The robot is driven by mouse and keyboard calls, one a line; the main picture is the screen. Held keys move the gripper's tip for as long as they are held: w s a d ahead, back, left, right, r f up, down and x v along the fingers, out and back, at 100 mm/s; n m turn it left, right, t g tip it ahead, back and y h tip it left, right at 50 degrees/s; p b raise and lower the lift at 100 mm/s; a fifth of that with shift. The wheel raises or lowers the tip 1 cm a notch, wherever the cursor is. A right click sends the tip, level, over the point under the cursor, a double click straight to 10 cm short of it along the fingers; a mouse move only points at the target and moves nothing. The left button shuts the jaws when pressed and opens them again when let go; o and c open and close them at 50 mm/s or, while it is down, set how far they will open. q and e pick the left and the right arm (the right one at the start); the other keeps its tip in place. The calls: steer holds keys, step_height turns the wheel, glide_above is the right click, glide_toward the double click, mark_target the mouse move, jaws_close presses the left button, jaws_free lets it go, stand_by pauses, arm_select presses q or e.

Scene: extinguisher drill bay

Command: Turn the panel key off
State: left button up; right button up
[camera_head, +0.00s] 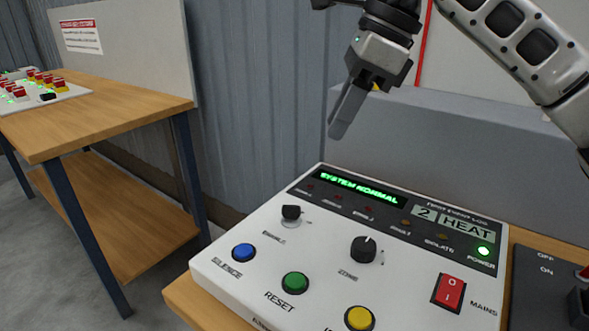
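The white control panel (215,275) stands on a wooden table, with a green display reading SYSTEM NORMAL (358,187). Its key switch (291,213), a small black key head on a round silver base, sits at the left above a label that seems to read ENABLE. My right gripper (340,128) hangs above and behind the panel, up and right of the key, apart from it. Its fingers overlap in this view, so I cannot tell whether they are open or shut; nothing shows in them. My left gripper is not in view.
The panel also bears a black zone knob (364,249), blue (243,252), green (295,282) and yellow (359,318) buttons and a red mains rocker (449,292). A dark box (545,270) stands at its right. Another wooden table (110,105) stands at left.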

mark_target(293, 206)
steer(key=x, duration=1.5)
steer(key=shift+a+f, duration=0.25)
steer(key=shift+f, duration=0.05)
jaws_close()
